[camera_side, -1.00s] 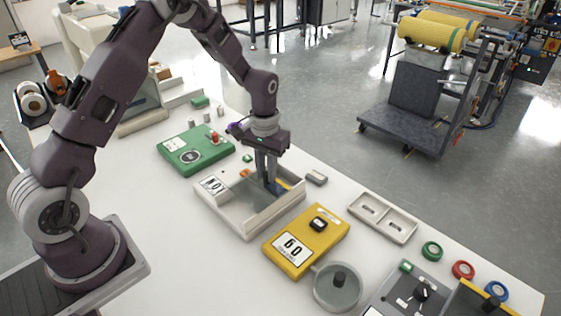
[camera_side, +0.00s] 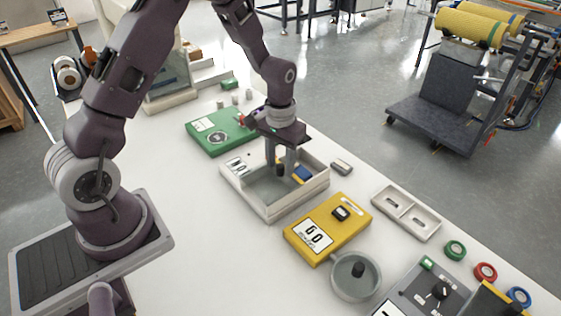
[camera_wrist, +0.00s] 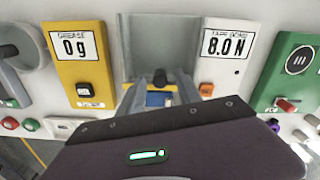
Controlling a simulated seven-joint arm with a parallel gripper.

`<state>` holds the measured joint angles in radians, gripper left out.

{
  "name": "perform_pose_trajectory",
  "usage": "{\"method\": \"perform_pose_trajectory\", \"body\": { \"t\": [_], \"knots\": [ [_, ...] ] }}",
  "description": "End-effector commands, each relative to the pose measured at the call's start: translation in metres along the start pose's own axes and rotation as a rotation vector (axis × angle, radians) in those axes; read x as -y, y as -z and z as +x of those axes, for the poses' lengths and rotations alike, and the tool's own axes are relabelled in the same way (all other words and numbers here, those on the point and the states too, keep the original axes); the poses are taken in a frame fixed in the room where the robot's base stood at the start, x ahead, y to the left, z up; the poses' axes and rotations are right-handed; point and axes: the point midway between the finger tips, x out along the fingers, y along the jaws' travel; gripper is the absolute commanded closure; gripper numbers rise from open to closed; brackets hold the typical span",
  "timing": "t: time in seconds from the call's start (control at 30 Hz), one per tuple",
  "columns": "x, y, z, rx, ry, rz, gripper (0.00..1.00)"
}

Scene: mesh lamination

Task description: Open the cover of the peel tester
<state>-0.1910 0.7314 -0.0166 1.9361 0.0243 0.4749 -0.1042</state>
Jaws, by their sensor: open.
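The peel tester (camera_side: 262,207) is a pale box with a grey interior and a label at its left end. That label reads "TAPE BOND 8.0 N" in the wrist view (camera_wrist: 224,46). A smooth grey panel (camera_wrist: 160,42), which may be the cover, shows in the wrist view with a black knob (camera_wrist: 160,77) near its close edge. My gripper (camera_side: 282,170) is open and points down at the tester's far side, with its fingers to either side of the knob (camera_side: 280,169). I cannot tell whether they touch it. A blue part (camera_side: 302,173) lies beside the fingers.
A yellow scale (camera_side: 328,228) with a round grey pan (camera_side: 356,276) stands close on the right. A green unit (camera_side: 217,132) stands on the left. The white table is clear in front.

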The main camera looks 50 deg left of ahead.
Motion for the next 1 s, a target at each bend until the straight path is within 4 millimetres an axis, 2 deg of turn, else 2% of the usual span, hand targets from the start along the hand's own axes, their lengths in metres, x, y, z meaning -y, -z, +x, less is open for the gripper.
{"method": "perform_pose_trajectory", "body": {
  "t": [0.33, 0.73, 0.77, 0.87, 0.9, 0.97, 1.0],
  "knots": [
    [0.0, 0.001, -0.062, -0.005, 0.0, 0.0, 0.59],
    [-0.001, -0.001, -0.075, -0.009, -0.001, 0.003, 0.59],
    [-0.002, -0.004, -0.082, -0.02, -0.002, 0.008, 0.59],
    [-0.008, -0.025, -0.131, -0.089, -0.007, 0.041, 0.59],
    [-0.011, -0.042, -0.155, -0.127, -0.011, 0.062, 0.59],
    [-0.015, -0.072, -0.19, -0.189, -0.017, 0.096, 0.59],
    [-0.016, -0.095, -0.208, -0.229, -0.022, 0.117, 0.59]
  ]
}}
